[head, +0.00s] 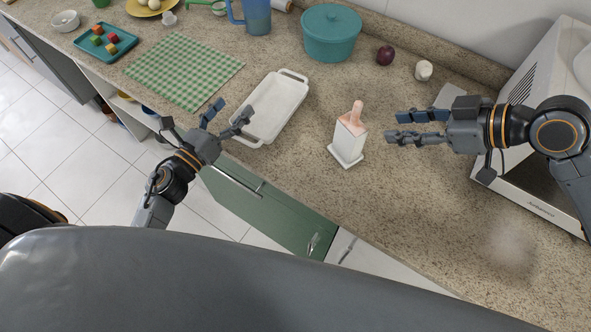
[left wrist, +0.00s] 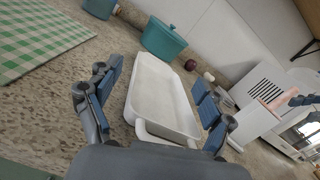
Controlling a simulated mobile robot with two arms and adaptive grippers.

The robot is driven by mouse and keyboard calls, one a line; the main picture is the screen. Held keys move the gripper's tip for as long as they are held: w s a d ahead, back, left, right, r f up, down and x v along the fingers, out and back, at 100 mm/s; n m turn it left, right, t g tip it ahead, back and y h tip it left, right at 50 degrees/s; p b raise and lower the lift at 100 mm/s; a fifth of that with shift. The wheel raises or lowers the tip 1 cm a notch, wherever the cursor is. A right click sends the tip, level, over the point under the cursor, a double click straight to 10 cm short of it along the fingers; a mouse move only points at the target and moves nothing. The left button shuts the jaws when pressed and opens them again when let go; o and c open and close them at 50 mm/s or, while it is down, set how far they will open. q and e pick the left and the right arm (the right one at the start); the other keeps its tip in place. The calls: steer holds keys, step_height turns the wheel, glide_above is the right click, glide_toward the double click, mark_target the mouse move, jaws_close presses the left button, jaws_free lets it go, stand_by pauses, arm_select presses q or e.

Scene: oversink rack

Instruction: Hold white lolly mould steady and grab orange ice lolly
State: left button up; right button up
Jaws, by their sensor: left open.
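The white lolly mould (head: 347,143) stands upright on the counter near its front edge. The orange ice lolly (head: 354,118) sits in its top, with its pale orange stick end pointing up. Both show at the right of the left wrist view, the mould (left wrist: 252,121) and the lolly (left wrist: 268,93). My right gripper (head: 388,127) is just right of the mould, its fingers apart and pointing at it, not touching. My left gripper (head: 229,108) is open and empty at the near end of the white tray, well left of the mould.
The white tray (head: 262,133) lies empty left of the mould. A microwave (head: 520,165) is at the right. The counter in front of the microwave is clear.

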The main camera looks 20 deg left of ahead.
mark_target(342, 146)
arm_select(q)
steer(key=s+d+m+h, duration=0.1)
steer(key=d, duration=0.2)
steer(key=s+d+m+h, duration=0.1)
steer(key=d, duration=0.2)
steer(key=d+r+m+g+h, duration=0.1)
steer(key=d, duration=0.3)
steer(key=shift+s+m, duration=0.3)
steer(key=shift+s, duration=0.1)
steer(key=s+d+f+m+g+h, duration=0.1)
steer(key=s+d, duration=0.1)
steer(key=s+d+m+g+h, duration=0.1)
steer(key=s+d+m, duration=0.1)
steer(key=s+d, duration=0.1)
steer(key=s+d+f+m+g+h, duration=0.1)
steer(key=s+d, duration=0.1)
steer(key=d, duration=0.1)
steer(key=shift+s+f+m, duration=0.35)
steer(key=shift+s+m, duration=0.05)
steer(key=x, duration=1.3)
steer(key=shift+w+d+f, duration=0.1)
steer(key=shift+w+d, duration=0.05)
steer(key=shift+d, duration=0.25)
